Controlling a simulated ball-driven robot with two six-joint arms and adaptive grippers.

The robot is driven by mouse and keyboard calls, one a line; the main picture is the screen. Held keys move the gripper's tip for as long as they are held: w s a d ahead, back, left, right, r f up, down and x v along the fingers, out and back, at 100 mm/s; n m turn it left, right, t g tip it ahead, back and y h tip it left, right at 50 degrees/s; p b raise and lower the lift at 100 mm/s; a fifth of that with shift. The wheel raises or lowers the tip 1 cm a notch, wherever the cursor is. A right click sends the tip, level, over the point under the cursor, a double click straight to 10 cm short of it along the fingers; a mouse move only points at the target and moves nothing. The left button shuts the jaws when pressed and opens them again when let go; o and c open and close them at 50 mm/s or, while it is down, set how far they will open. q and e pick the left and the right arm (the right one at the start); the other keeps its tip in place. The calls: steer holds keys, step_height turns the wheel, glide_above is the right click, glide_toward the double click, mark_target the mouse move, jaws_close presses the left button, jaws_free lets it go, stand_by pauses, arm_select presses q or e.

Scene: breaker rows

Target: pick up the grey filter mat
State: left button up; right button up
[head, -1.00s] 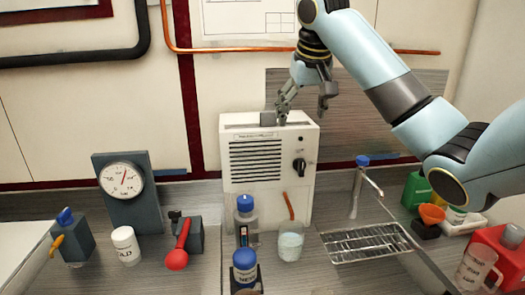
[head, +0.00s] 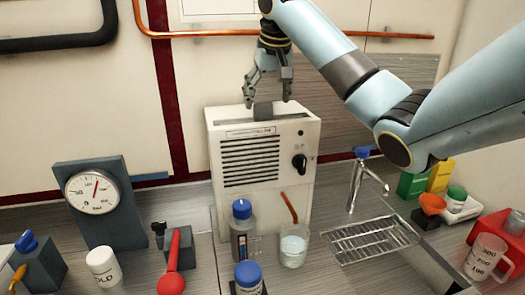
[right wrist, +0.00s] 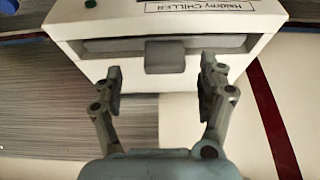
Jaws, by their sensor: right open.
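The grey filter mat sits in a slot in the top of the white chiller box (head: 212,150), and its dark grey tab (head: 263,110) stands up out of the slot. In the right wrist view the tab (right wrist: 165,56) shows in front of the long grey edge of the mat (right wrist: 115,45). The rest of the mat is hidden inside the box. My right gripper (head: 267,98) is open and empty, pointing down over the tab, with a finger to each side. In the right wrist view its fingertips (right wrist: 161,82) are apart, with the tab between them. My left gripper is not in view.
A blue-capped bottle (head: 242,225) and a beaker (head: 293,247) stand in front of the chiller. A tap (head: 357,185) and drain rack (head: 370,240) are to its right. A gauge (head: 95,192) is at left. A copper pipe (head: 230,33) runs along the wall behind.

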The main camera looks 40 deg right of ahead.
mark_target(263, 104)
steer(key=x, duration=0.1)
steer(key=p+x, duration=0.1)
steer(key=x, duration=0.1)
steer(key=shift+w+a+f, duration=0.15)
steer(key=shift+w+f, duration=0.1)
steer(key=shift+w, duration=0.15)
steer(key=shift+w+f, duration=0.1)
steer(key=shift+f, duration=0.25)
steer(key=c, duration=1)
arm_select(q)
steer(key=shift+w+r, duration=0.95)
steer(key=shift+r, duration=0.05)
arm_select(e)
jaws_close()
